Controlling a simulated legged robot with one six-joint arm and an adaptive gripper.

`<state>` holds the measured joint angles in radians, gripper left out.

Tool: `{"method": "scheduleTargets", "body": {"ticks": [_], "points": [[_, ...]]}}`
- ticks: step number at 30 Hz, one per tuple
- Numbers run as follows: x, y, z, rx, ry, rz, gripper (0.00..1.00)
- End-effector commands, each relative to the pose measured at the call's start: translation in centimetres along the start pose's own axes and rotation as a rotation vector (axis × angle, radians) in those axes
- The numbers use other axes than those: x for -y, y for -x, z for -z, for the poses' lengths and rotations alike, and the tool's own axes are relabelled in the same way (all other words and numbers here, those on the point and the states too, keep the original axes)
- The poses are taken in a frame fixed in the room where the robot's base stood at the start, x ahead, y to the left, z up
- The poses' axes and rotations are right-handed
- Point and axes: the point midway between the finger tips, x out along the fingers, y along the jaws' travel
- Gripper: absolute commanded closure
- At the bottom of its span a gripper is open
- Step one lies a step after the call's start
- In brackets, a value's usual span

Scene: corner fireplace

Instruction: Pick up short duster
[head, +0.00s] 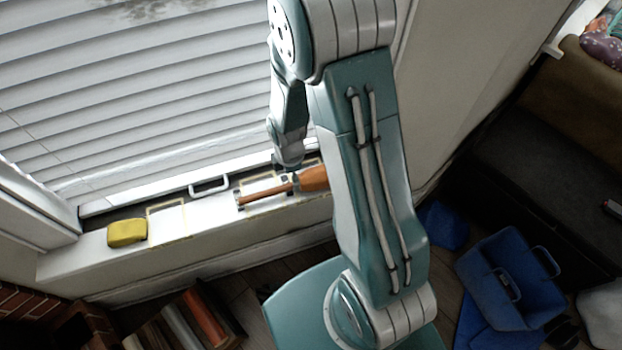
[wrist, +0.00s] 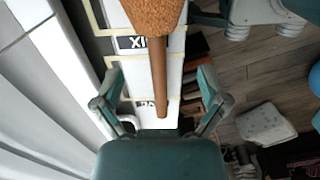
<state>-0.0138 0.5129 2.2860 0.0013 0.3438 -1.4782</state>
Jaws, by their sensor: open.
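The short duster lies on the white windowsill, with a brown-orange head (head: 314,178) and a thin brown handle (head: 268,191) pointing left in the head view. My arm hides part of its right end. In the wrist view the textured head (wrist: 155,14) is at the top and the handle (wrist: 159,75) runs down between my fingers. My gripper (wrist: 161,72) is open, with one finger on each side of the handle and visible space on both sides. Its height above the handle is hard to tell.
A yellow sponge (head: 127,232) sits on the sill (head: 190,222) to the left, near a white handle (head: 209,186). Window blinds (head: 150,110) rise behind. Books (head: 185,322) stand below at left. A blue caddy (head: 510,283) is on the floor at right.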

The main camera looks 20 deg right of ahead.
Motion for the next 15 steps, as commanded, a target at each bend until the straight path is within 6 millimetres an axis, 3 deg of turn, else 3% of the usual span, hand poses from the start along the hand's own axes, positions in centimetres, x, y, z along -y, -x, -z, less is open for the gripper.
{"method": "scheduleTargets", "body": {"ticks": [15], "points": [[-0.3,-5.3,0.0,0.002,-0.002,0.001,0.07]]}}
